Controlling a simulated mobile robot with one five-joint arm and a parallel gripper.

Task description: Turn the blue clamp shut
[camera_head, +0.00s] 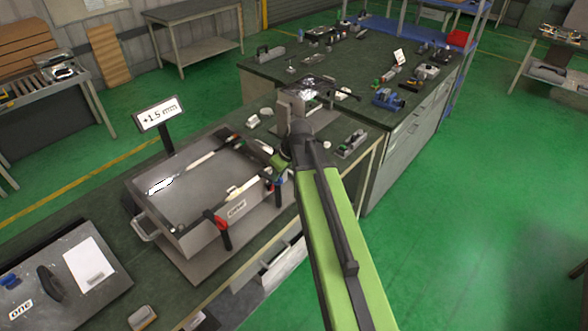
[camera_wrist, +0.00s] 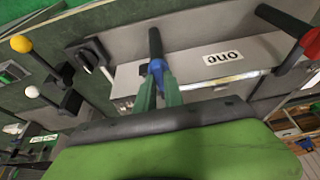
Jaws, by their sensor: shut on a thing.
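The blue clamp (camera_wrist: 157,66) is in the upper middle of the wrist view, with a black handle (camera_wrist: 155,42) pointing up in the picture. My gripper (camera_wrist: 159,82) has its two green fingers shut on the blue part. In the head view my gripper (camera_head: 278,168) is at the right end of the metal box (camera_head: 185,232). A red clamp (camera_wrist: 311,43) with a black handle is at the right of the wrist view.
A label reading "one" (camera_wrist: 222,57) is upside down between the clamps in the wrist view. A yellow knob (camera_wrist: 21,43) and a white knob (camera_wrist: 32,91) stand at the left. A "+1.5 mm" sign (camera_head: 159,114) stands behind the box. Green floor (camera_head: 470,210) is free at right.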

